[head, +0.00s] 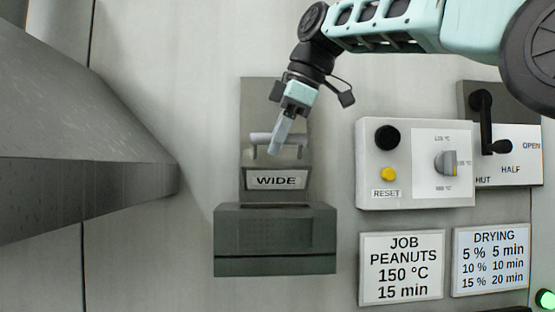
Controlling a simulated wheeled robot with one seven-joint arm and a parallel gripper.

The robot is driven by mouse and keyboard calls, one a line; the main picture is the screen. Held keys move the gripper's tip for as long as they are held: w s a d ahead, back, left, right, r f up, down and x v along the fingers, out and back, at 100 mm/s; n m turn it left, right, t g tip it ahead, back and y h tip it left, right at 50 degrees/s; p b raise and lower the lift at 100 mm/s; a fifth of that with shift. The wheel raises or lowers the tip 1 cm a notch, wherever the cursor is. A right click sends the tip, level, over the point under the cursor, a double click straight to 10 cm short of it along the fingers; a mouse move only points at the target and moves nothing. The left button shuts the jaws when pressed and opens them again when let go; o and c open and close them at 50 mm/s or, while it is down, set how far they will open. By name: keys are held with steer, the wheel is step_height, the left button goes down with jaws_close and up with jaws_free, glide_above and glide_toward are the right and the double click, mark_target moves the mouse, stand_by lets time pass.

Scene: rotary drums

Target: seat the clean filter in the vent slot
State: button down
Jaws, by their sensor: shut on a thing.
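My gripper (281,140) points down in the head view and is shut on the pale bar handle (262,138) of a grey piece labelled WIDE (276,181). The piece is upright in front of a tall grey back plate (258,100). A dark grey box (275,262) with a darker recessed front is fixed to the wall directly below it. The lower edge of the piece is at the box's top; I cannot tell whether it is inside the box or in front of it. No label reads "filter", so I cannot tell whether this piece is the clean one.
A control box (415,190) with a yellow button and knob is to the right. A black lever (488,120) is beyond it. Job (402,268) and drying (491,262) signs hang below. A large grey metal duct (70,180) juts in from the left.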

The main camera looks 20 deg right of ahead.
steer(key=shift+r+p, duration=0.3)
steer(key=shift+r, duration=1.85)
glide_above(278, 170)
steer(key=s+a, duration=0.1)
steer(key=s, duration=0.2)
step_height(278, 170, down, 5)
steer(key=shift+w+f+b, duration=0.1)
steer(key=shift+w+b, duration=0.05)
steer(key=shift+b, duration=0.25)
steer(key=shift+f+p, duration=0.45)
steer(key=shift+f, duration=1.85)
steer(key=shift+f, duration=0.15)
steer(key=c, duration=1.3)
jaws_free()
steer(key=shift+a, duration=0.1)
